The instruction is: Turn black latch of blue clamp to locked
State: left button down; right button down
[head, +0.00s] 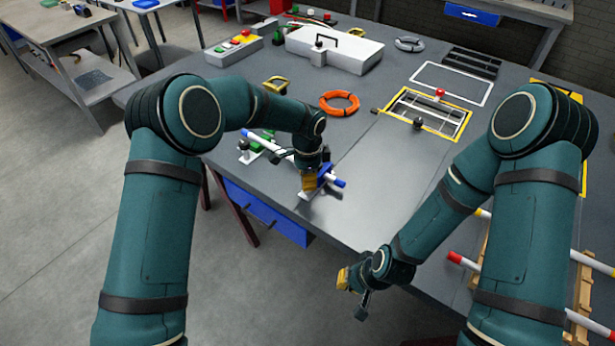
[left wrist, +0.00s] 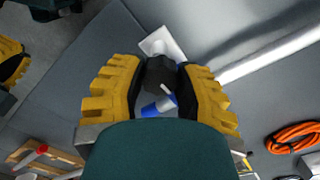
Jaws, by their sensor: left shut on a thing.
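A blue part (left wrist: 158,106), likely the blue clamp or the tube's blue end, shows just below the latch. A white base plate (left wrist: 163,43) shows beyond it. The gripper hides most of the clamp in the head view, so the latch's angle is unclear. My right gripper (head: 354,291) is away from the clamp, past the table's front edge.
A green clamp (head: 264,142) supports the tube's far part, with a black knob (head: 243,145) beside it. An orange ring (head: 340,103), yellow frame (head: 428,112) and white case (head: 333,50) lie farther back. A wooden rack with tubes stands at right. The table's middle is clear.

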dwell(0.5)
pick_arm(q)
jog(key=c, duration=0.6)
grip_release()
notch_tip(320, 180, up, 12)
jog(key=shift+r, duration=0.1)
